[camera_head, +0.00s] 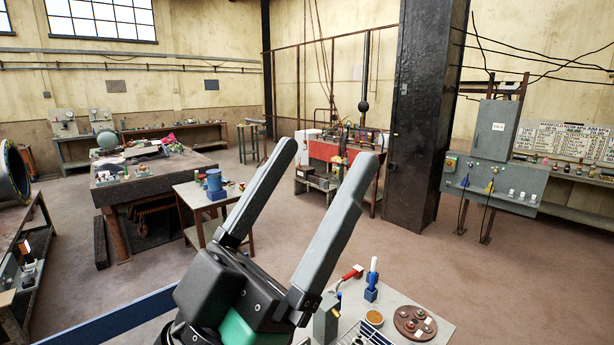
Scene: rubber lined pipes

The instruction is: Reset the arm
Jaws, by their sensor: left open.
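My left gripper (322,172) is large in the middle of the head view. Its two long grey fingers point up and are spread wide apart. Nothing is between them. The black and green gripper body sits below the fingers, over the near edge of a small table (432,329). My blue arm link comes in from the lower left. My right gripper does not show.
The small table holds a red-handled tool (349,273), a blue holder (371,293) and a brown round tray (414,323). A wooden table with a blue pot (214,181) stands behind. A dark pillar (425,120) rises right of centre. The floor (540,270) at right is clear.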

